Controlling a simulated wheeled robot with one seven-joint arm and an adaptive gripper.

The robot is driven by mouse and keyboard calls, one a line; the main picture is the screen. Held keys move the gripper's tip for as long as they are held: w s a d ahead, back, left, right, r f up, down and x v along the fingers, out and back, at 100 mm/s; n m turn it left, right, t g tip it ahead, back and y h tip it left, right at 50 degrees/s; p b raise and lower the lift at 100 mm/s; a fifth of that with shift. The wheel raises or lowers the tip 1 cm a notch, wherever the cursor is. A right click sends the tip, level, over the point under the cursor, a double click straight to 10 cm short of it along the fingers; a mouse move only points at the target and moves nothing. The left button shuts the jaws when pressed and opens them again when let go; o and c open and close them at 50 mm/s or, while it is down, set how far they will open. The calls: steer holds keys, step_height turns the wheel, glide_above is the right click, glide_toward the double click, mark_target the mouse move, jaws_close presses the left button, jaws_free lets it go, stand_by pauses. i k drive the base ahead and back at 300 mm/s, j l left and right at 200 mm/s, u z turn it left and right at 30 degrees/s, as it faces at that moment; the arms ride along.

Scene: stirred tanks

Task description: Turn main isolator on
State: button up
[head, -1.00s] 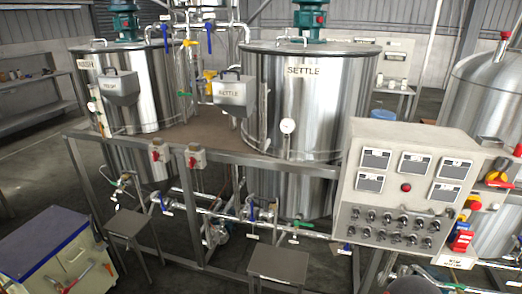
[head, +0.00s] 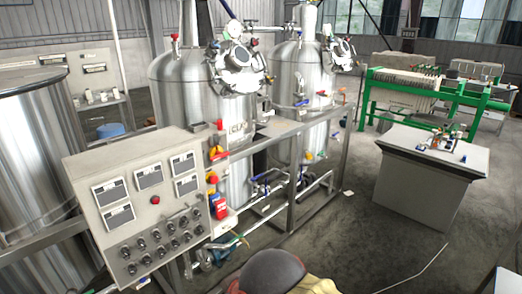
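A grey control panel (head: 150,205) stands at the left front, with several dark displays, a red button or lamp (head: 155,200) and rows of dark knobs. On the frame just right of it is a red and yellow rotary switch (head: 216,153), which may be the main isolator; its label and handle position are too small to read. My gripper cannot be made out; a dark rounded shape at the bottom edge looks like part of my arm.
Two steel vessels (head: 185,95) stand behind the panel on a grey pipe frame (head: 291,200). A grey cabinet (head: 425,180) and a green filter press (head: 440,90) stand at the right. The floor (head: 370,235) between frame and cabinet is mostly clear.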

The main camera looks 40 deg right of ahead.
mark_target(214, 154)
steer(key=z, duration=0.7)
steer(key=i+l+z, duration=0.3)
steer(key=i+l, duration=0.1)
steer(key=i, duration=0.1)
